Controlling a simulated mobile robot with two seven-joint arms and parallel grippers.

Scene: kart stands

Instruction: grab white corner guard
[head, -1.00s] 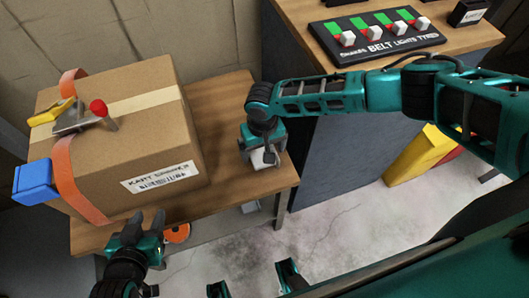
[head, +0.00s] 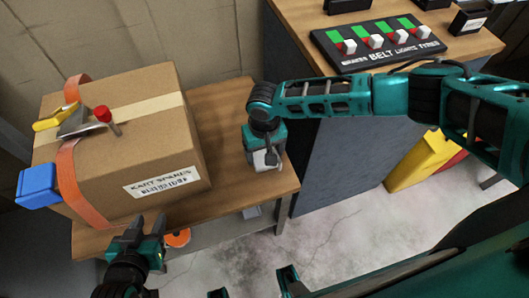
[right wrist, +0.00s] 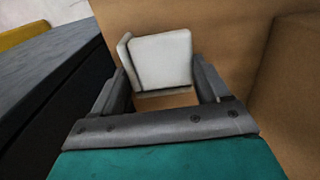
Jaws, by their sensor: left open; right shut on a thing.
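The white corner guard (right wrist: 162,62) is between the fingers of my right gripper (right wrist: 165,85) in the right wrist view. In the head view the guard (head: 266,159) shows as a small white piece under my right gripper (head: 267,163), over the right part of the wooden table. My right gripper is shut on it. I cannot tell whether the guard touches the tabletop. My left gripper (head: 142,232) is open and empty at the table's front edge, in front of the cardboard box.
The cardboard box (head: 150,130) with an orange strap (head: 68,180), blue block (head: 38,185) and yellow-handled ratchet (head: 57,117) fills the table's (head: 225,105) left. A cabinet with a switch panel (head: 378,42) stands at the right.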

